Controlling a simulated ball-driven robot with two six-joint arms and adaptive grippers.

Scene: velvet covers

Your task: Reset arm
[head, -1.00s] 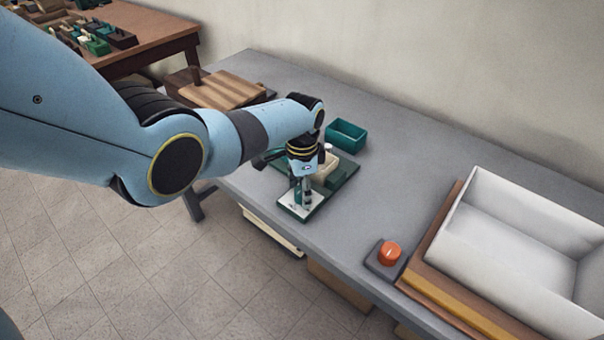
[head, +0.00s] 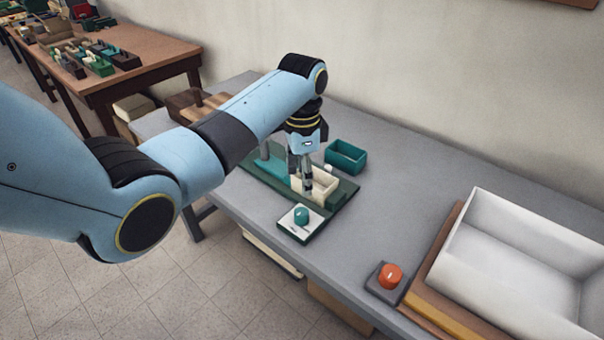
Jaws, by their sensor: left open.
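My left arm comes in from the left over the grey table. My left gripper (head: 306,190) points down, open, over the cream box (head: 322,184) on the green board (head: 340,198). I cannot tell whether the fingers touch the box. In front of the board is a small white plate (head: 292,228) with a teal knob (head: 301,215) on it, apart from the gripper. My right gripper is not in view.
A teal open box (head: 346,156) stands behind the board. A large white tray (head: 500,262) and an orange knob on a grey base (head: 389,276) are at the right. The grey table (head: 400,190) is clear between. A brown table (head: 150,62) with small items stands at the back left.

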